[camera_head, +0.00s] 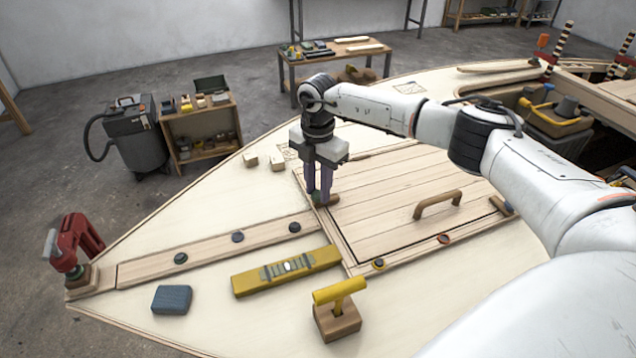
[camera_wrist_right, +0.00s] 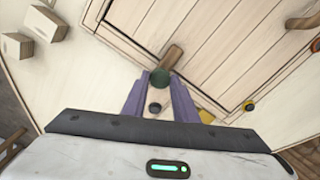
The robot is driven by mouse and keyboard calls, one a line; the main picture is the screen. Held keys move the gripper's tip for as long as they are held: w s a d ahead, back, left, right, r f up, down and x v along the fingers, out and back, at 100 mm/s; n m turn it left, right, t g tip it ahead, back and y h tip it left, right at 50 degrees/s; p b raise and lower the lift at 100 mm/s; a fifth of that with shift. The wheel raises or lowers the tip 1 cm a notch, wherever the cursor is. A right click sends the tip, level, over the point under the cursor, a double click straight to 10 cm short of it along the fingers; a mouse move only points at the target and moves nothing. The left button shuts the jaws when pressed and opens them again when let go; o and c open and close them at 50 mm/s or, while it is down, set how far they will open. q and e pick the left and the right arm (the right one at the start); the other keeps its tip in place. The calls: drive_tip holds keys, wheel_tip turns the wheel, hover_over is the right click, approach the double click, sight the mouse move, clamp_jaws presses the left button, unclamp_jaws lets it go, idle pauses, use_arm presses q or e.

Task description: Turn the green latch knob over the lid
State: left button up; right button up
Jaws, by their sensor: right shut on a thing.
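The green latch knob (camera_wrist_right: 159,77) sits between the purple fingertips of my right gripper (camera_wrist_right: 160,88) in the right wrist view. A short wooden latch bar (camera_wrist_right: 173,55) runs from it up and to the right, across the lid's corner edge. In the head view my right gripper (camera_head: 321,195) points down, shut on the knob, at the left corner of the plank lid (camera_head: 385,215). The fingers hide most of the knob there. The lid lies flat in its frame and carries a wooden handle (camera_head: 437,204). My left gripper is out of view.
A yellow level (camera_head: 287,270), a yellow-handled tool on a wooden block (camera_head: 338,318), a blue block (camera_head: 172,299) and a red clamp (camera_head: 73,243) stand on the deck. Two small wooden blocks (camera_head: 263,160) lie left of the gripper. Bare deck surrounds them.

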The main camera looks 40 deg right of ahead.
sight(319, 193)
drive_tip(key=shift+w+d+r+m, duration=0.1)
drive_tip(key=shift+m, duration=0.3)
drive_tip(key=o, duration=1.1)
wheel_tip(319, 193, up, 10)
drive_tip(key=shift+r+b, duration=0.1)
drive_tip(key=shift+b, duration=0.45)
